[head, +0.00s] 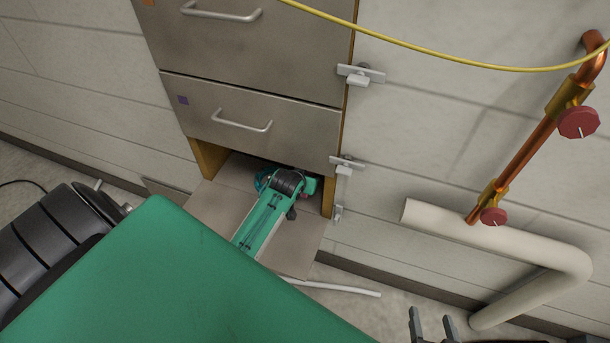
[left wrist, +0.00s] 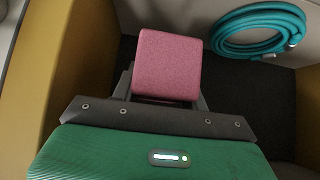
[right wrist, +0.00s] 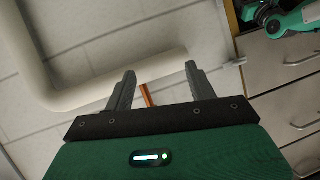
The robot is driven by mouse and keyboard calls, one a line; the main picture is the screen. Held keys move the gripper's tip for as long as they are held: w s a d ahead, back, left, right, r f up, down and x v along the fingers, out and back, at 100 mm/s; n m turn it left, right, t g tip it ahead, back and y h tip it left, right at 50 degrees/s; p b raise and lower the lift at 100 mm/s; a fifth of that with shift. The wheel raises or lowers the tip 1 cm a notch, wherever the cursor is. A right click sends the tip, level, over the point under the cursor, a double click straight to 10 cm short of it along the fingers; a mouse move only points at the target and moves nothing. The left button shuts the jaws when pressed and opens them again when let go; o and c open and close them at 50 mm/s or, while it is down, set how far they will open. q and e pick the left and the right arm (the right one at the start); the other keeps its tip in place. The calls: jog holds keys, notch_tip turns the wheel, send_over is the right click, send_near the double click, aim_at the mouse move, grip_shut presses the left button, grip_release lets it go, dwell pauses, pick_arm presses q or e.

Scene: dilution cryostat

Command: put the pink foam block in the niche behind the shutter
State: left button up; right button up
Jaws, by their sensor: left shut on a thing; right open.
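The pink foam block (left wrist: 168,65) is between the fingers of my left gripper (left wrist: 165,90), which is shut on it. I cannot tell whether the block touches the niche floor (left wrist: 278,120). My right gripper (head: 432,325) is open and empty, low at the right; its fingers also show in the right wrist view (right wrist: 158,90).
Ochre side walls (left wrist: 82,60) bound the niche. Closed drawers (head: 240,110) are above. A cream pipe (head: 500,245) with red-handled valves (head: 578,122) is at right.

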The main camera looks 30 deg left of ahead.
pick_arm(q)
notch_tip(320, 180, down, 3)
jog(key=shift+f+b, duration=0.1)
jog(key=shift+b, duration=0.35)
jog(key=shift+f, duration=0.65)
jog(key=shift+w+f+b, duration=0.2)
jog(key=shift+f+b, duration=0.65)
jog(key=shift+f, duration=0.4)
pick_arm(e)
jog(key=w+r+t+y, duration=0.1)
jog(key=w+r+t, duration=0.3)
jog(key=r, duration=0.5)
jog(key=t, duration=0.2)
jog(key=shift+d+t, duration=0.25)
jog(key=shift+t, duration=0.15)
pick_arm(q)
jog(key=shift+f, duration=0.1)
jog(key=o, duration=1)
